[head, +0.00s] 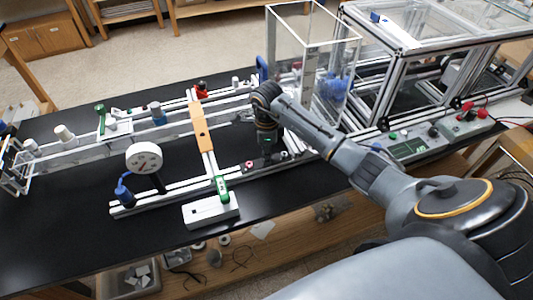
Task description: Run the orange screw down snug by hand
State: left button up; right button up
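My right arm reaches in from the lower right, and its gripper (267,155) points down over the near side of the extrusion frame (160,192). Its fingers are dark and small, and I cannot tell whether they are open or shut. I cannot make out an orange screw; the gripper may hide it. An orange bar (198,118) lies across the frame rails, left of the gripper and apart from it. A small red or pink part (249,165) sits just left of the fingertips. My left gripper is not in view.
A round white dial gauge (144,158) stands left on the frame. A white block (211,211) with a green part (221,187) is at the near edge. A clear box (318,45) stands behind my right arm. Bare black tabletop (70,235) lies at front left.

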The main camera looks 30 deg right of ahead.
grip_shut()
jog(key=shift+d+f+m+b, duration=0.1)
jog(key=shift+m+b, duration=0.7)
jog(key=shift+b, duration=0.1)
jog(key=shift+m+b, duration=0.75)
jog(key=shift+m, duration=0.45)
jog(key=m+b, duration=0.1)
jog(key=m, duration=0.3)
jog(key=shift+w+b, duration=0.1)
jog(key=shift+b, duration=0.2)
jog(key=shift+m+b, duration=0.5)
jog(key=shift+m, duration=1.5)
jog(key=shift+r, duration=0.2)
jog(key=o, duration=0.9)
grip_release()
